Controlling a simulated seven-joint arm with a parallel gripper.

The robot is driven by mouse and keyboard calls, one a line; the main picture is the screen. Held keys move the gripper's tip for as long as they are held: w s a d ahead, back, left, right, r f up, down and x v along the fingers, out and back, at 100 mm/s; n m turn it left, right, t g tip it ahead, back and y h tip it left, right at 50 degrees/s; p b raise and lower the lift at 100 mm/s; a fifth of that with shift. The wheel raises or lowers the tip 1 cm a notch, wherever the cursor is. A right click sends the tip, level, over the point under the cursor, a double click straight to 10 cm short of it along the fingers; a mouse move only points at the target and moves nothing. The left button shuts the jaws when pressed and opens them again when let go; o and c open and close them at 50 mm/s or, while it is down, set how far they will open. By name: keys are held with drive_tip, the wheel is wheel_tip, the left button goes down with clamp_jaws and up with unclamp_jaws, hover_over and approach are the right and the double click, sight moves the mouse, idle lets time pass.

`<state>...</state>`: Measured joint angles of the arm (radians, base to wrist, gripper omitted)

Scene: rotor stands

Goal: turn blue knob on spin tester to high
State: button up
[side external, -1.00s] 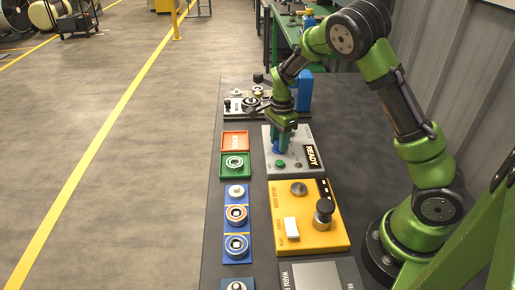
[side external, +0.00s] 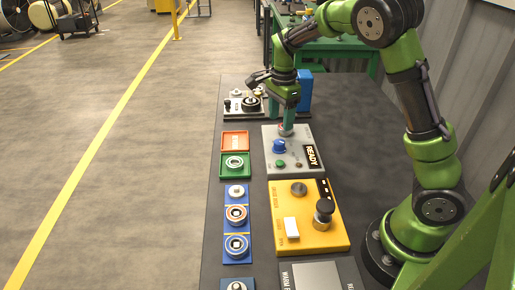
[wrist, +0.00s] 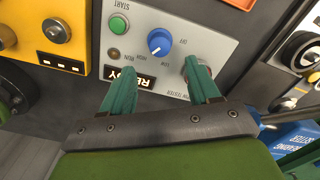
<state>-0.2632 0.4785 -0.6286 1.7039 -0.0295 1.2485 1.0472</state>
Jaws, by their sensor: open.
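The spin tester is a grey box (side external: 306,136) with a READY display, on the dark bench. Its blue knob (side external: 279,147) is fully uncovered in the side view. In the wrist view the blue knob (wrist: 159,41) shows a white mark on its lower left side, toward the small HIGH lettering. My gripper (side external: 287,128) is just beyond the knob, over the tester's far end. In the wrist view my gripper (wrist: 163,74) is open and empty; its teal fingers are apart from the knob, one overlapping a metal round part.
A green button (wrist: 118,24) is beside the knob. A yellow box (side external: 309,218) stands nearer the camera.

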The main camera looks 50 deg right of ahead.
wheel_tip(320, 180, up, 9)
drive_tip(key=shift+f, duration=0.2)
idle(0.3)
drive_tip(key=s+a+r+n+t+y, duration=0.1)
drive_tip(key=s+a+n+t, duration=0.2)
drive_tip(key=s+a+n, duration=0.3)
drive_tip(key=s+a+r+n+t+y, duration=0.1)
drive_tip(key=s+a+n+t, duration=0.3)
drive_tip(key=s+n, duration=0.7)
drive_tip(key=s+a+r, duration=0.1)
drive_tip(key=a, duration=0.1)
drive_tip(key=shift+s+a+r, duration=0.15)
drive_tip(key=shift+a+r, duration=0.15)
